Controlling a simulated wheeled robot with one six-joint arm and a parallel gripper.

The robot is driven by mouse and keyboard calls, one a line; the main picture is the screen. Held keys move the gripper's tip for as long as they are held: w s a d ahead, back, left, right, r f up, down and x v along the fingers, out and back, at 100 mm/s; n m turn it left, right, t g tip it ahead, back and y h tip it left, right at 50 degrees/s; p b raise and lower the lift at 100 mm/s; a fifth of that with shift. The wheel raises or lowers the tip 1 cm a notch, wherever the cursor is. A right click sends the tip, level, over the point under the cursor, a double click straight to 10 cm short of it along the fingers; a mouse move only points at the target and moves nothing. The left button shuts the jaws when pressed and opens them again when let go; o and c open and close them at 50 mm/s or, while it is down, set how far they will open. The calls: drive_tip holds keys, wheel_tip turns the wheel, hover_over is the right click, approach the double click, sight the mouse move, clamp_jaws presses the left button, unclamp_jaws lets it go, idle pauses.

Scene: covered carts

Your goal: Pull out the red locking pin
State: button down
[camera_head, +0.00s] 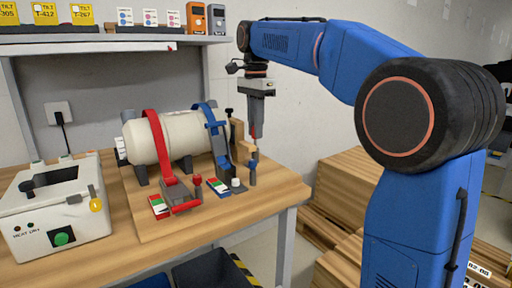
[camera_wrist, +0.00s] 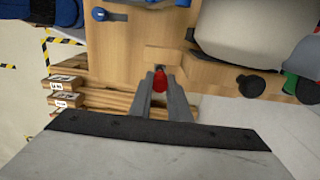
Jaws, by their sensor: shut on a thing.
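The red locking pin (camera_wrist: 160,82) shows as a red knob between the two finger tips of my gripper (camera_wrist: 161,90) in the wrist view. In the head view a bit of the red pin (camera_head: 253,132) shows at the lower end of my gripper (camera_head: 256,127), which points straight down. My gripper is shut on the pin. Just below it is a small light wooden piece (camera_head: 247,147) beside the strapped tank's stand. The pin's lower end is hidden, so I cannot tell whether it sits in a hole.
A cream tank (camera_head: 183,130) lies under a red strap (camera_head: 157,140) and a blue strap (camera_head: 217,135) on the wooden bench (camera_head: 215,227). A white box (camera_head: 60,230) with a green button stands at left. Wooden crates (camera_head: 345,175) stand right of the bench.

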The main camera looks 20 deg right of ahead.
drive_tip(key=shift+r, duration=1.25)
drive_tip(key=shift+r, duration=0.15)
